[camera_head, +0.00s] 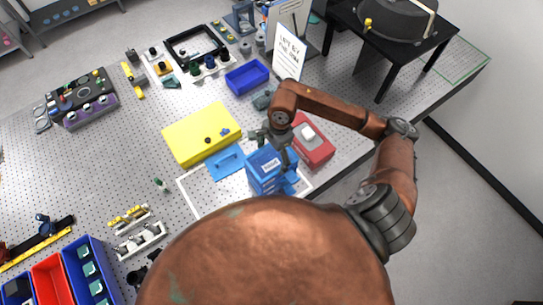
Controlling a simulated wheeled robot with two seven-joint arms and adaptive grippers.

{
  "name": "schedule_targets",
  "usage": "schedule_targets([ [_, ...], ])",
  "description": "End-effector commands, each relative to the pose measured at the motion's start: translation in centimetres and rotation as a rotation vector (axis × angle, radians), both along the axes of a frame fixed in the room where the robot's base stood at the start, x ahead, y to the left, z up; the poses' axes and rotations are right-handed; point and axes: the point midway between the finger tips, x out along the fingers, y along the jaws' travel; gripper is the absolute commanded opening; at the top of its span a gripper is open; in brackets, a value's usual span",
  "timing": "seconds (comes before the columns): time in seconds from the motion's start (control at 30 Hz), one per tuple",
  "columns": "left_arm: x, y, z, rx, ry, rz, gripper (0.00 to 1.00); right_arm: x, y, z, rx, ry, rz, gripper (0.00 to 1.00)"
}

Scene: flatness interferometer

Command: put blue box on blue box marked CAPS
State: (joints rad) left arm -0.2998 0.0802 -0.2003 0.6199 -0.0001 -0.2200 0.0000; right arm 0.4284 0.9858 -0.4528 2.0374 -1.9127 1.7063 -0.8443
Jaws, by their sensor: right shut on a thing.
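A blue box (260,176) with a white label stands near the front edge of the pegboard table, in a white-outlined area. The label is too small to read surely, so I cannot tell whether it says CAPS. My right gripper (283,156) comes down from above and is shut at the top of this blue box. More blue (291,187) shows low at its right side; I cannot tell whether it is a second box underneath. The gripper hides part of the box top. My left gripper is not in view.
A flat blue piece with a handle (226,162) lies just left, a yellow case (201,133) behind it. A red case (316,142) lies to the right, under my right arm. A blue tray (247,77) and a white sign (289,55) stand farther back.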

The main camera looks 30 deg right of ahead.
Motion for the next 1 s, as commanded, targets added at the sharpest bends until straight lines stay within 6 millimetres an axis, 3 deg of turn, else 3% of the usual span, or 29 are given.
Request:
schedule_targets([
  [0.2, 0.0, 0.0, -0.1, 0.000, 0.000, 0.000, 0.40, 0.0, 0.0, 0.0, 0.000, 0.000, 0.000, 1.00],
  [0.63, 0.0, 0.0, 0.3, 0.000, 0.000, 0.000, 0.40, 0.1, -0.1, 0.6, -0.001, -0.003, 0.000, 1.00],
  [0.77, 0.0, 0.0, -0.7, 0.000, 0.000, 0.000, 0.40, 0.2, -0.4, 2.5, -0.003, -0.006, 0.001, 1.00],
  [1.0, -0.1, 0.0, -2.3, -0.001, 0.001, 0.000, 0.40, 0.2, -1.2, 7.6, -0.003, -0.006, 0.001, 1.00],
])
